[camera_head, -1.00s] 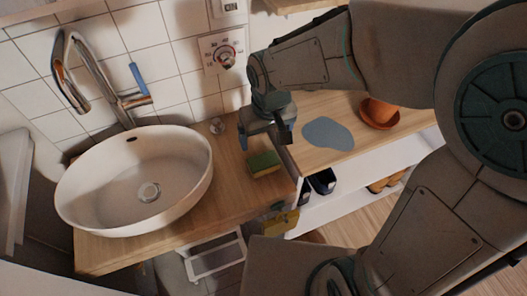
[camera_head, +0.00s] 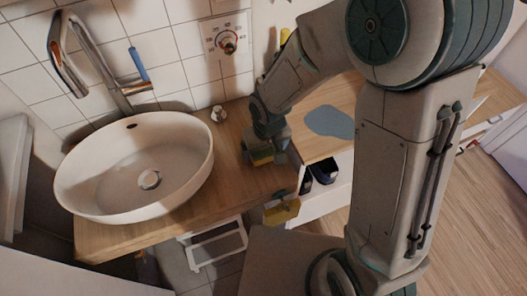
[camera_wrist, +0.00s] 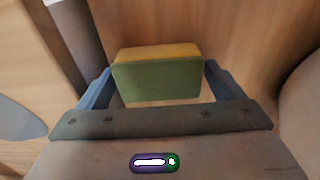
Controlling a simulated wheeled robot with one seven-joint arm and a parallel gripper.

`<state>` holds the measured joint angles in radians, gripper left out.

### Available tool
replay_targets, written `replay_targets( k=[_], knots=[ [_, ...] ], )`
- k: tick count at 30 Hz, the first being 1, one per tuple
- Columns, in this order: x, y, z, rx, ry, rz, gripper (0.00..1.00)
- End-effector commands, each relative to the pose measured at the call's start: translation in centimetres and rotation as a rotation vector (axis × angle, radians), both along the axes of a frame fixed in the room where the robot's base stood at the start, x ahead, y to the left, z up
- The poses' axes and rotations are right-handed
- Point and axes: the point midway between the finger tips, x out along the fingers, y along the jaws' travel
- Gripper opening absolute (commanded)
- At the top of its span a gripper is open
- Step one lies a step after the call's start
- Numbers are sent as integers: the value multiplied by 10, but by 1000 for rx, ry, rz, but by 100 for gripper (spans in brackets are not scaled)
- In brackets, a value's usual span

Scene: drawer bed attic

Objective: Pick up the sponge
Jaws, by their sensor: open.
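The sponge (camera_wrist: 157,80), green on one face and yellow on the other, lies on the wooden counter. In the wrist view it sits between the two blue fingers of my gripper (camera_wrist: 158,88), with a gap at each side. My gripper (camera_head: 263,158) is open and reaches down over the sponge in the head view. There the sponge (camera_head: 260,155) is partly hidden by the gripper.
A white oval basin (camera_head: 80,195) stands on the wooden counter (camera_head: 215,185) left of the gripper, below a metal faucet (camera_head: 115,80). A small metal knob (camera_head: 218,113) is behind. A blue-grey flat patch (camera_head: 330,121) lies on the surface to the right.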

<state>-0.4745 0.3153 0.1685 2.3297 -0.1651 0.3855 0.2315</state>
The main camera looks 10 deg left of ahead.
Motion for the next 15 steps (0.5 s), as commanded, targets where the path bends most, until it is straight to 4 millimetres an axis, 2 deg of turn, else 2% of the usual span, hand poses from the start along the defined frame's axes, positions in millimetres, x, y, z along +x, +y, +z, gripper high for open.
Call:
replay_targets(
  k=[9, 10, 13, 15],
  knots=[
    [1, 0, -6, 1, -1, 0, 88],
    [1, 0, -6, 1, -1, 0, 83],
    [1, 0, -6, 1, -1, 0, 55],
    [1, 0, -6, 1, -1, 0, 55]
  ],
)
